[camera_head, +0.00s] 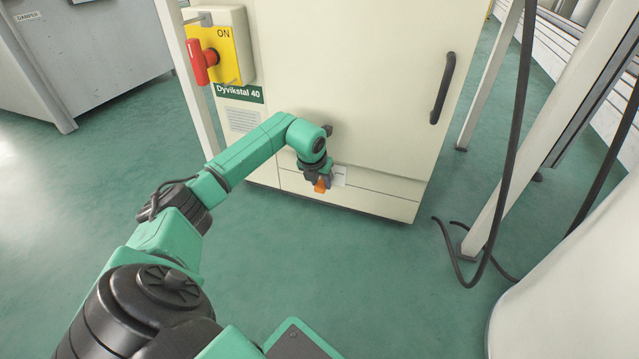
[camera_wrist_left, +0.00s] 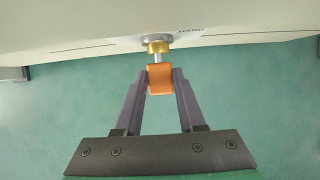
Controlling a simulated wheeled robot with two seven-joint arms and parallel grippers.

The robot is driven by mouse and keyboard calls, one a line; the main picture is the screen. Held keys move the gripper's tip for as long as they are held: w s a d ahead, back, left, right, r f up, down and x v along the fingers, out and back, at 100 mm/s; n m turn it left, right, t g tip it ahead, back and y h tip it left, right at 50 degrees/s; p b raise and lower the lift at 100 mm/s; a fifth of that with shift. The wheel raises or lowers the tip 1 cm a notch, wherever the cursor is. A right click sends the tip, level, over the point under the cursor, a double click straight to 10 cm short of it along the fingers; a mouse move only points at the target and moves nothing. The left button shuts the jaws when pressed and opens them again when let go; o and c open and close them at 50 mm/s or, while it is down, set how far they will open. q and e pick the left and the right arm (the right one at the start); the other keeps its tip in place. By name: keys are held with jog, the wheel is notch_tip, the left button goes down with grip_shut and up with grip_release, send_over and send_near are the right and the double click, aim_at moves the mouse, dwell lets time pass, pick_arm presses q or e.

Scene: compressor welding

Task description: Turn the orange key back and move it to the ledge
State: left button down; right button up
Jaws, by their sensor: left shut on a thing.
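The orange key (camera_head: 320,186) is low on the front of the cream cabinet (camera_head: 340,90). In the left wrist view the orange key (camera_wrist_left: 160,77) sits between my left gripper's fingertips (camera_wrist_left: 160,84), which are shut on it. The key's metal shank meets a brass lock (camera_wrist_left: 158,47) on the cabinet face. Whether the shank is inside the lock or just at its mouth I cannot tell. In the head view my left gripper (camera_head: 319,180) reaches the cabinet's lower front and partly hides the key. The ledge is not clearly identifiable. My right gripper is not in view.
A red rotary switch (camera_head: 203,62) on a yellow plate marked ON sits at the cabinet's upper left. A black handle (camera_head: 443,88) is on the right of its front. A dark cable (camera_head: 512,150) hangs at the right. The green floor (camera_head: 370,270) before the cabinet is clear.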

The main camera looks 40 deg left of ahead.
pick_arm(q)
jog(key=shift+w+a, duration=0.1)
jog(key=shift+w, duration=0.2)
jog(key=shift+p, duration=0.3)
dwell(0.3)
jog(key=c, duration=1)
grip_release()
jog(key=shift+c, duration=0.2)
grip_shut()
jog(key=shift+w+a, duration=0.1)
